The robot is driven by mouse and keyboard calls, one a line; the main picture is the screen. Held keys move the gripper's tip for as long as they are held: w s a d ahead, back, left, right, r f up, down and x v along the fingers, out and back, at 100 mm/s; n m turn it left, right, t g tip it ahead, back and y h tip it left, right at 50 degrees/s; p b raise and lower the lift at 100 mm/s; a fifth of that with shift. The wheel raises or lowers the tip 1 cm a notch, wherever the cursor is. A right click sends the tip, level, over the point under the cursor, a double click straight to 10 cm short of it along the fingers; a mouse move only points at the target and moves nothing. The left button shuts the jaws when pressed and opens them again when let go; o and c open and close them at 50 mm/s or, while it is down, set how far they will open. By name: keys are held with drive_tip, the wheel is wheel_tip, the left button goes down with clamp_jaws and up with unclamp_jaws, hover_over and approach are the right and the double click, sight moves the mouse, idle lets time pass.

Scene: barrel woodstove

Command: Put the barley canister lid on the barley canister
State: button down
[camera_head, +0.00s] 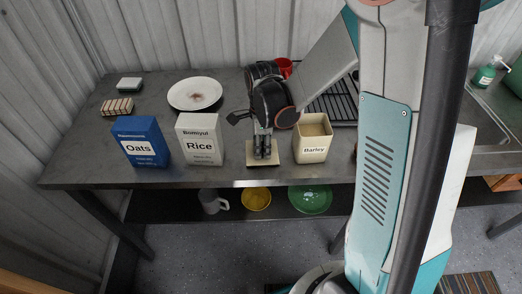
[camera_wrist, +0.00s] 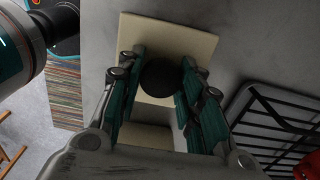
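The barley canister (camera_head: 313,151) is a cream square box labelled "Barley", upright on the grey table with its top open. The barley canister lid (camera_head: 250,161), a flat cream square, is just left of it near the table's front edge. In the wrist view the lid (camera_wrist: 150,28) has a round black knob (camera_wrist: 160,75). My gripper (camera_head: 262,156) points down over the lid. In the wrist view its two fingers (camera_wrist: 162,72) flank the knob closely; I cannot tell whether they grip it. What seems to be the canister (camera_wrist: 150,136) shows partly below, between the fingers.
A white Rice box (camera_head: 200,145) and a blue Oats box (camera_head: 140,148) stand left of the lid. A white plate (camera_head: 194,93) lies behind them. A black dish rack (camera_head: 337,103) and a red cup (camera_head: 283,66) are behind the canister. My arm hides the table's right part.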

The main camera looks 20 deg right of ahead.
sight(262, 146)
drive_tip(key=shift+r+p, duration=0.15)
drive_tip(key=shift+p, duration=0.2)
idle(0.3)
drive_tip(key=shift+r+p, duration=0.4)
drive_tip(key=shift+r, duration=0.25)
drive_tip(key=shift+r, duration=0.15)
drive_tip(key=shift+r, duration=0.2)
drive_tip(key=shift+r+p, duration=1.7)
drive_tip(key=shift+r, duration=0.5)
drive_tip(key=shift+f, duration=0.1)
